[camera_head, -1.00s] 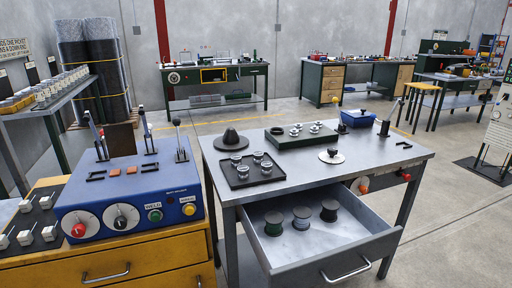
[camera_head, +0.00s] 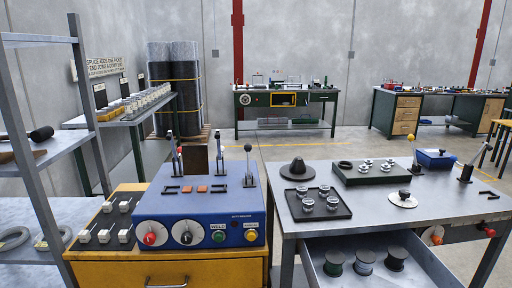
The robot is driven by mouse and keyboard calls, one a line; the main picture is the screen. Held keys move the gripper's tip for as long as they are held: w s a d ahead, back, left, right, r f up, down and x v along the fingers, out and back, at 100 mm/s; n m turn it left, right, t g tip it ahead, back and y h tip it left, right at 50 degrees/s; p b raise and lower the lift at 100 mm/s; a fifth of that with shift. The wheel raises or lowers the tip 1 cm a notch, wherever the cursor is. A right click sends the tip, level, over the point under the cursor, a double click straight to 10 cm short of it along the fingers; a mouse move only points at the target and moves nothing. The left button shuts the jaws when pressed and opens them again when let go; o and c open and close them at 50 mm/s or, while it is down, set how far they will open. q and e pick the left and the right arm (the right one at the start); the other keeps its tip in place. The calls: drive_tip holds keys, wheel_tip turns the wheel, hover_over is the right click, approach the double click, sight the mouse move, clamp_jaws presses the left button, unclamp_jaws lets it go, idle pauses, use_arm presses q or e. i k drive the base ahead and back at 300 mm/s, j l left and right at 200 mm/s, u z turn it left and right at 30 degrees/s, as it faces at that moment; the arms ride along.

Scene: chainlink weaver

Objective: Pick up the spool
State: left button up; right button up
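Three small spools sit side by side in the open drawer (camera_head: 425,272) of the grey worktable (camera_head: 465,202). The left one (camera_head: 334,262) looks dark green, the middle one (camera_head: 365,261) grey, and the right one (camera_head: 396,257) black or dark green. They stand upright and apart, at the lower right of the head view. The drawer's front is cut off by the bottom edge. Neither of my grippers is in view.
A blue machine (camera_head: 200,215) with knobs and levers stands on a yellow cabinet (camera_head: 100,268), left of the worktable. A tray of glass jars (camera_head: 316,208) and a dark box (camera_head: 375,178) lie on the worktable. A metal shelf (camera_head: 88,105) stands at far left. Open floor lies behind.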

sight(395, 261)
drive_tip(key=z, duration=1.25)
